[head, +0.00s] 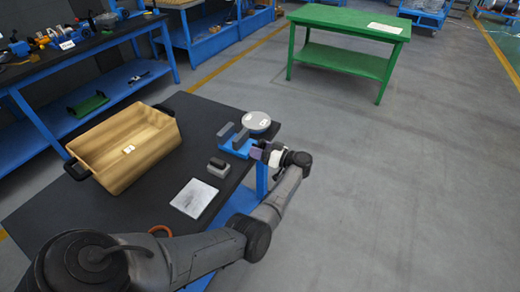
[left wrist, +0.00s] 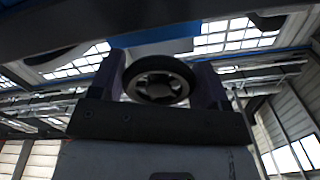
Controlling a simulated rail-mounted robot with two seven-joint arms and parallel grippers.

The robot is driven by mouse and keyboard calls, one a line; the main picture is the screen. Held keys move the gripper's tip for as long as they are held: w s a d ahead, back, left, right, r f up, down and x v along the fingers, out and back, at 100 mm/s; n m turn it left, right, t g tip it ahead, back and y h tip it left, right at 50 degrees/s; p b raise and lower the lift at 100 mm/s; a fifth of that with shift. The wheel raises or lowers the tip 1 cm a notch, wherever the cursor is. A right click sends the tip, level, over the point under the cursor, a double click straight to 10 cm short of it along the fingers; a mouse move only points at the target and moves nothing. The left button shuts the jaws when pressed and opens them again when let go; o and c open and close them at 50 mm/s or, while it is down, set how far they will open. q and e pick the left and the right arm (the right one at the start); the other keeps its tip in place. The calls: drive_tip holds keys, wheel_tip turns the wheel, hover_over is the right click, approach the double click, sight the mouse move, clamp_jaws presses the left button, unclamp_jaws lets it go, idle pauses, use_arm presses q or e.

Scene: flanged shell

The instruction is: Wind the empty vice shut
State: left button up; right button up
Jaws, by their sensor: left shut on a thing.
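The blue vice (head: 237,146) stands at the right edge of the dark table. Its two dark grey jaws stand upright with a gap between them, and I see nothing in the gap. My left gripper (head: 266,153) is at the vice's right side, just off the table edge. In the left wrist view, the dark round handwheel (left wrist: 158,80) sits between the two purple fingers of my left gripper (left wrist: 160,88). The fingers are shut on the wheel. The wheel is hidden by the gripper in the head view. My right gripper is not in view.
A round grey flanged part (head: 256,120) lies behind the vice. A grey block with a dark top (head: 218,167) and a pale plate (head: 194,198) lie in front. A wooden crate (head: 122,150) fills the table's left. A green table (head: 347,25) stands beyond open floor.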

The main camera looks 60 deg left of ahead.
use_arm(q)
drive_tip(key=shift+c, duration=1.2)
